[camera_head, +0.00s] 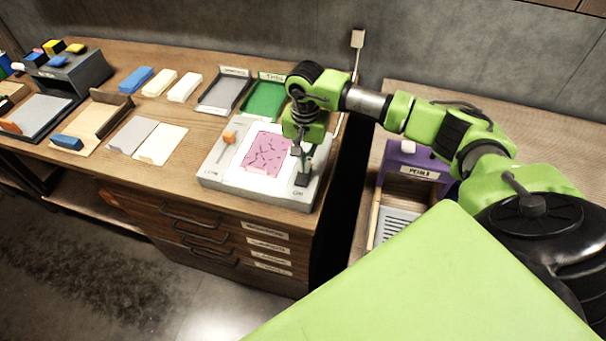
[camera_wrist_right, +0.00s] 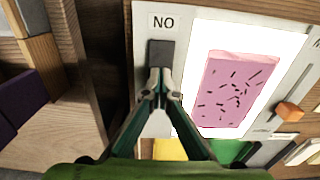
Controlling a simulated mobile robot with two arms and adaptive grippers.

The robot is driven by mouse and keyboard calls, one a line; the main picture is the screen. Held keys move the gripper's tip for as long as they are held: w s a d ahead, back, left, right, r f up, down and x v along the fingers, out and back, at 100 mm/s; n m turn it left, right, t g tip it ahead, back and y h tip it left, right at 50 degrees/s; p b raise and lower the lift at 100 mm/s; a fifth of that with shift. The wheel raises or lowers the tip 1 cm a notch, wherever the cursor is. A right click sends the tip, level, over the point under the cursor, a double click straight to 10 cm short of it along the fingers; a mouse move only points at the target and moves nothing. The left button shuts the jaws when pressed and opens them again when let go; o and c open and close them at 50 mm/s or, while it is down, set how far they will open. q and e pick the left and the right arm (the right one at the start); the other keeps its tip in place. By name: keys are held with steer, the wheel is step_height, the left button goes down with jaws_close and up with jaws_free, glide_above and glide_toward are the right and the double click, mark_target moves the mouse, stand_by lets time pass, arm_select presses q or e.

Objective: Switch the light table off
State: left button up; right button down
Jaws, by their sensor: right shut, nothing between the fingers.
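The light table (camera_head: 212,168) is a grey box at the right end of the wooden bench. Its white panel (camera_wrist_right: 265,42) glows, and a pink sheet with dark marks (camera_head: 266,153) lies on it. A dark switch (camera_wrist_right: 160,54) sits on the table's right side in the head view, next to a label that appears inverted as "NO" in the wrist view. My right gripper (camera_wrist_right: 165,93) is shut and empty, fingertips at the switch's edge; I cannot tell whether they touch. The gripper (camera_head: 303,160) partly hides the switch in the head view. My left gripper is out of view.
An orange knob (camera_head: 229,138) stands on the light table's left side. Grey (camera_head: 224,94) and green (camera_head: 264,101) trays are behind it. A purple box (camera_head: 412,162) stands to the right, across a gap. Several blocks and boards lie on the left.

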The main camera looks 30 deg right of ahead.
steer(key=shift+f+b, duration=0.35)
steer(key=shift+f, duration=0.1)
steer(key=shift+r, duration=0.1)
steer(key=shift+r+p, duration=1.75)
steer(key=shift+r, duration=1.7)
